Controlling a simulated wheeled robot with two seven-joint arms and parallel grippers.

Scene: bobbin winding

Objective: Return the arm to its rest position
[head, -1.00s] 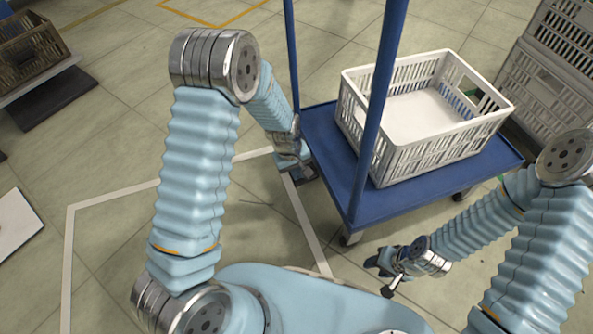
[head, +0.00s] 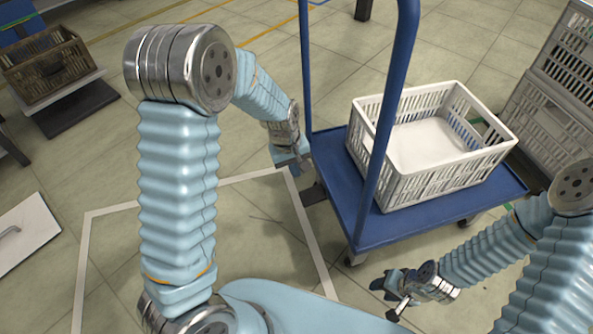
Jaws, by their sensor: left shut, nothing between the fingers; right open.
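My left arm bends up and over at the left, and its gripper (head: 306,168) hangs beside the left edge of the blue cart, close to the cart's handle post. Its fingers are small in the picture, shut and empty. I cannot tell whether it touches the cart. My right arm comes in from the right edge, and its gripper (head: 386,294) is low, in front of the cart and above the floor. It is open with nothing in it.
The blue cart (head: 400,224) carries an empty white crate (head: 440,172). Grey crates (head: 545,115) are stacked at the right. A brown crate (head: 48,68) stands on a low platform at the far left. A white panel (head: 25,232) is at the left edge. White lines mark open floor.

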